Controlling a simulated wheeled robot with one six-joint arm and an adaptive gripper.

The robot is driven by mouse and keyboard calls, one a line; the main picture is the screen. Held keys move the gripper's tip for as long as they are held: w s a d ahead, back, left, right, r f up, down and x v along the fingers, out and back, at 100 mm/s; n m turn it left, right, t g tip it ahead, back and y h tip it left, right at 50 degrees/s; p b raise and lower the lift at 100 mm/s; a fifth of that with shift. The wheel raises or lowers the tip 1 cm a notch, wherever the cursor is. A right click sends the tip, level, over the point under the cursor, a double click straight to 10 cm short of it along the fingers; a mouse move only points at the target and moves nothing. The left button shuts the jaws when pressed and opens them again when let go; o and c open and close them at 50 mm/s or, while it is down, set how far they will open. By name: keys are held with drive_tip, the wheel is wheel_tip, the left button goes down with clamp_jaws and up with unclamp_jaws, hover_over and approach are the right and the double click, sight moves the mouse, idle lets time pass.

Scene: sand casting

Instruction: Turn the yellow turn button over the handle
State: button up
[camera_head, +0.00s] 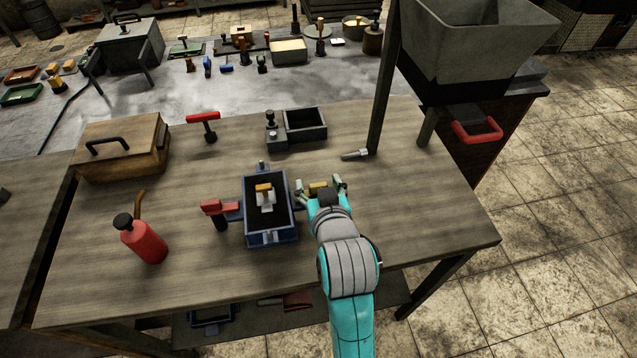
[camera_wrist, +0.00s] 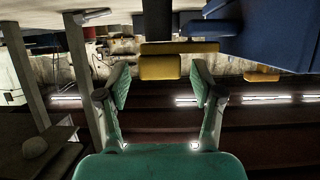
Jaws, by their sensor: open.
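The yellow turn button (camera_head: 318,188) sits just right of the blue flask (camera_head: 270,238) on the wooden table. In the wrist view the turn button (camera_wrist: 160,67) shows as a yellow block between and just beyond my fingertips, with a wider yellow bar behind it. My gripper (camera_head: 322,187) is open around the button; I cannot tell whether either finger touches it. A blue part (camera_wrist: 205,26), perhaps the handle, lies beside the yellow bar, next to the flask wall (camera_wrist: 275,32). My gripper hides most of this area in the head view.
A white piece with an orange top (camera_head: 265,195) stands in the flask. A red-topped tool (camera_head: 219,207) is left of it. A red oil can (camera_head: 144,240) and wooden box (camera_head: 125,146) stand farther left. A post (camera_head: 383,90) rises behind. Table right of my gripper is clear.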

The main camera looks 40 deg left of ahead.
drive_tip(key=v, duration=1.1)
drive_tip(key=shift+d, duration=0.1)
drive_tip(key=s+d+f+m+t+h, duration=0.25)
drive_tip(key=d+f, duration=0.45)
drive_tip(key=d, duration=0.4)
drive_tip(key=s+d+f+m+t+h, duration=0.1)
drive_tip(key=d+f+m+h, duration=0.15)
drive_tip(key=d+f, duration=0.65)
drive_tip(key=s+d+r+m+t+h, duration=0.2)
drive_tip(key=s+d+m+h, duration=0.2)
drive_tip(key=s+d, duration=1.2)
drive_tip(key=s+h, duration=0.1)
drive_tip(key=s, duration=0.3)
drive_tip(key=shift+d+r+m, duration=0.35)
drive_tip(key=shift+d+m, duration=0.05)
